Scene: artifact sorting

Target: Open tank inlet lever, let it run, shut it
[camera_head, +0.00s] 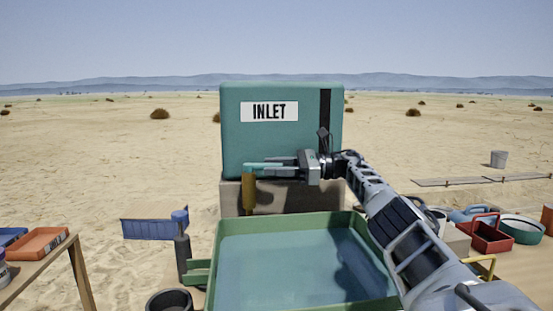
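The teal tank (235,130) with a white INLET label (269,112) stands on a pale block, straight ahead. A yellow-brown lever handle (249,195) hangs upright in front of its lower left part. My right gripper (262,168) reaches in from the right across the tank's lower front, fingers pointing left. Its fingertips are at the upper end of the handle and overlap it in the picture. I cannot tell whether they touch it or how far apart they are. My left gripper is out of view.
A green-rimmed basin (290,220) of bluish water lies in front of the tank, with my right arm passing over its right side. A dark post with a blue top (180,216) stands left of it. A wooden table (40,268) with trays is at far left; red crate (490,238) and bowls at right.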

